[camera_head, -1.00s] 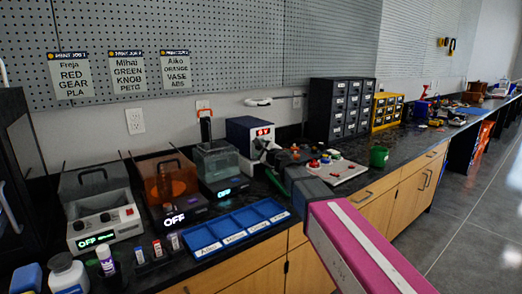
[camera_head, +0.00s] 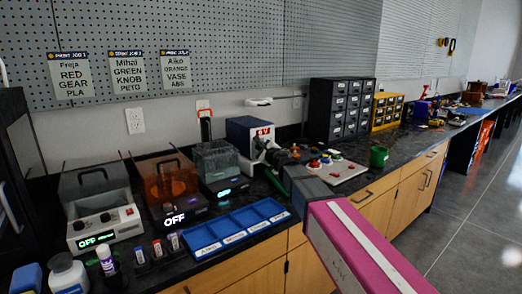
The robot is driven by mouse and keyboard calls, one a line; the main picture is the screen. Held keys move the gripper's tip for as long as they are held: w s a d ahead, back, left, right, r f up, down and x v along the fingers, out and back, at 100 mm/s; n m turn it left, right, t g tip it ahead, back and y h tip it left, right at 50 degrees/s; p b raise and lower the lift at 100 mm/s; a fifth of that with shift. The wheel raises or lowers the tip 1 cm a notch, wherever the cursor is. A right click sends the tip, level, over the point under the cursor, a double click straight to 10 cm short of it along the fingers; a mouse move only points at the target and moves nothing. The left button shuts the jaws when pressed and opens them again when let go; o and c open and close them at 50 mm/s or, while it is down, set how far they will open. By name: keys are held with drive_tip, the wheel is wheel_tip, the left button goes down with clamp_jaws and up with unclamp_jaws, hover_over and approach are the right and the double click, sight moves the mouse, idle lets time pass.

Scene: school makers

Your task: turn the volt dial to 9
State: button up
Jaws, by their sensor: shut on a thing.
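The power supply (camera_head: 240,131) is a dark box with a pale front and a lit red display (camera_head: 263,132), standing on the black bench against the wall. The display's digits are too small to read surely. My gripper (camera_head: 267,148) is at the lower part of that front, below the display, shut on the volt dial. The dial itself is mostly hidden behind the fingers and wrist. My arm reaches in from the lower right, with its pink link in front.
A white board with coloured buttons (camera_head: 350,173) lies right of my wrist, near a green cup (camera_head: 379,157). A blue divided tray (camera_head: 237,229) lies in front. A clear-walled tank (camera_head: 215,160) stands left of the supply. Drawer cabinets (camera_head: 339,108) stand behind right.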

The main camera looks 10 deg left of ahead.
drive_tip(key=m, duration=0.4)
drive_tip(key=m+g, duration=0.1)
drive_tip(key=m, duration=0.3)
drive_tip(key=shift+r, duration=0.1)
drive_tip(key=m, duration=0.4)
drive_tip(key=shift+w+d+g, duration=0.1)
drive_tip(key=shift+g, duration=0.3)
drive_tip(key=m, duration=0.4)
drive_tip(key=shift+g+y, duration=0.4)
drive_tip(key=m, duration=0.4)
drive_tip(key=shift+w+y, duration=0.1)
drive_tip(key=shift+y, duration=0.2)
drive_tip(key=m, duration=0.4)
drive_tip(key=shift+d+g+y, duration=0.1)
drive_tip(key=shift+g+y, duration=0.2)
drive_tip(key=shift+g, duration=0.1)
drive_tip(key=m, duration=0.4)
drive_tip(key=shift+f+m+y, duration=0.2)
drive_tip(key=shift+m+y, duration=0.1)
drive_tip(key=shift+m, duration=1.6)
